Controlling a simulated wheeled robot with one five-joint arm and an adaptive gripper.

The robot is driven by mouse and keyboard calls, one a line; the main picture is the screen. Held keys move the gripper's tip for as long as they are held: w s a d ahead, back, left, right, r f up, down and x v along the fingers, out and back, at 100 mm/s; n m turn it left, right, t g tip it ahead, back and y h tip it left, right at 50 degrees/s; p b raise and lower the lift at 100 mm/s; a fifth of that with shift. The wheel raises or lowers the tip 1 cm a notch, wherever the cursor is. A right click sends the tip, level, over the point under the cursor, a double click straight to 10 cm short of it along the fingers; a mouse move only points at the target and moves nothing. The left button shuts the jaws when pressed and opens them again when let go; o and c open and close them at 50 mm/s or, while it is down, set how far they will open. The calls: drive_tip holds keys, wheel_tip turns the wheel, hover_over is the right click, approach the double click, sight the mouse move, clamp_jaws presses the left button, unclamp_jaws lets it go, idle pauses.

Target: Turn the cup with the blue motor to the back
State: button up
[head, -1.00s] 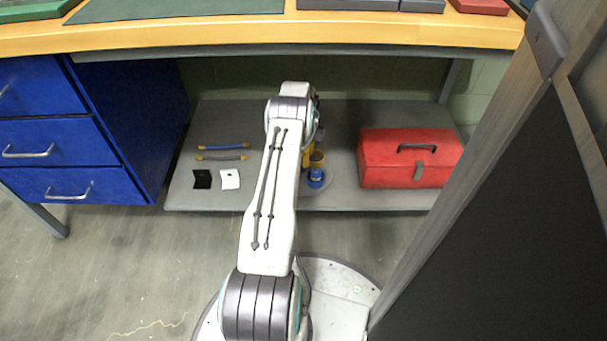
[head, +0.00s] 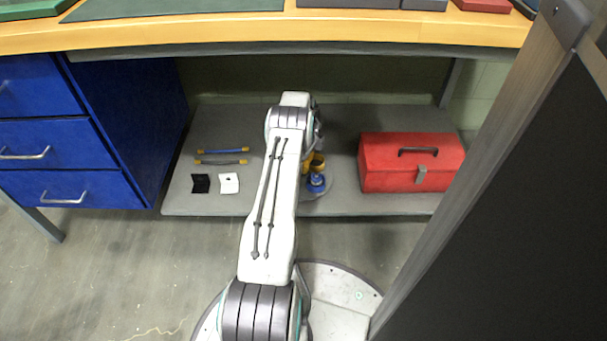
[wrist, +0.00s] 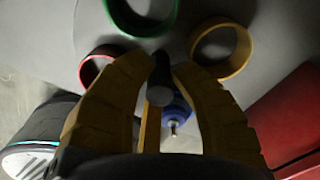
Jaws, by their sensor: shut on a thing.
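In the wrist view my gripper (wrist: 160,78) is shut on a dark upright post (wrist: 161,72) between its yellow-brown fingers. The blue motor (wrist: 176,112), with a pale metal shaft, shows behind the fingers; the cup around it is mostly hidden. Around the post stand a green-rimmed cup (wrist: 143,22), a yellow-rimmed cup (wrist: 221,48) and a red-rimmed cup (wrist: 90,65), on a grey round plate (wrist: 182,38). In the head view the blue motor (head: 317,182) is at the plate's near side. A yellow cup (head: 315,164) is just behind it. My arm hides the gripper there.
A red toolbox (head: 411,162) stands right of the plate on the grey low shelf (head: 350,203). Two bars, a black piece (head: 201,183) and a white piece (head: 229,182) lie left. The wooden worktop (head: 260,38) spans above. A dark panel (head: 510,230) stands close at right.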

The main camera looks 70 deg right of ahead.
clamp_jaws()
drive_tip(key=shift+m, duration=1.7)
drive_tip(key=shift+m, duration=1.7)
